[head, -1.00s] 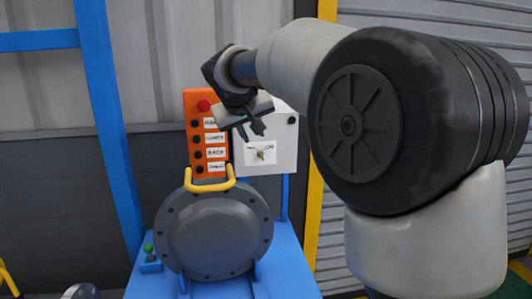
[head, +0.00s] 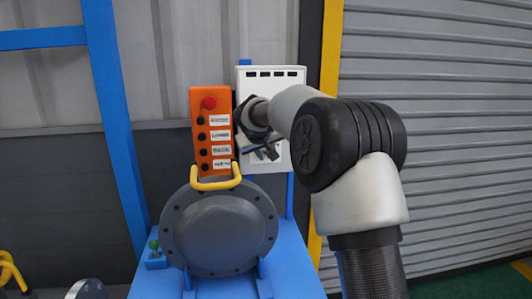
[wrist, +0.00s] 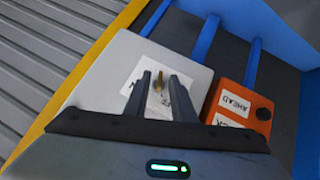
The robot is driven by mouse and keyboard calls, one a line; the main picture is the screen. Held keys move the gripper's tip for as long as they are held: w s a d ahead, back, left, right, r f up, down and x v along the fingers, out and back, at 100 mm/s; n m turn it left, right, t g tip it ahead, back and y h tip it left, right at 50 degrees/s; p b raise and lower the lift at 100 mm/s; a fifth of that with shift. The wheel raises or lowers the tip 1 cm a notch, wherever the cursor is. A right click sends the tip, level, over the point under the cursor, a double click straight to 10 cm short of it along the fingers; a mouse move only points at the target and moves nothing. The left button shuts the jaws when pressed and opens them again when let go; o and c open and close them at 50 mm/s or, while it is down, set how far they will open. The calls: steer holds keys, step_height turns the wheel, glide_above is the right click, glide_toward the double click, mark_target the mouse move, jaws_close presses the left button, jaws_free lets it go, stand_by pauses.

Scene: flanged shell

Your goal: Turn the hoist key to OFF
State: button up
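The brass hoist key (wrist: 157,90) sticks out of a white label on the white control box (wrist: 118,62); in the wrist view it shows between my fingers. The label's lettering is partly covered by my fingers, and the key's exact angle is hard to read. My gripper (wrist: 162,78) is open and empty, its two fingers pointing at the box on either side of the key. In the head view my gripper (head: 268,152) is in front of the lower part of the control box (head: 255,88) and hides the key.
An orange pendant (head: 210,130) with a red button and several labelled black buttons hangs just left of the box. Below is a grey flanged shell (head: 218,235) with a yellow handle (head: 217,180) on a blue stand (head: 290,265). A yellow post (head: 330,60) stands to the right.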

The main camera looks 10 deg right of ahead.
jaws_close()
steer(key=shift+a+f+n+h+b, duration=0.3)
steer(key=shift+f+h+b, duration=0.1)
steer(key=shift+b, duration=0.75)
steer(key=shift+f+h+b, duration=0.1)
steer(key=shift+h+b, duration=0.3)
steer(key=shift+b, duration=0.3)
steer(key=h+b, duration=0.1)
steer(key=n+h+b, duration=0.1)
steer(key=shift+r+n+t+b, duration=0.25)
steer(key=shift+n+t+b, duration=0.05)
steer(key=shift+t, duration=0.1)
steer(key=shift+r, duration=0.1)
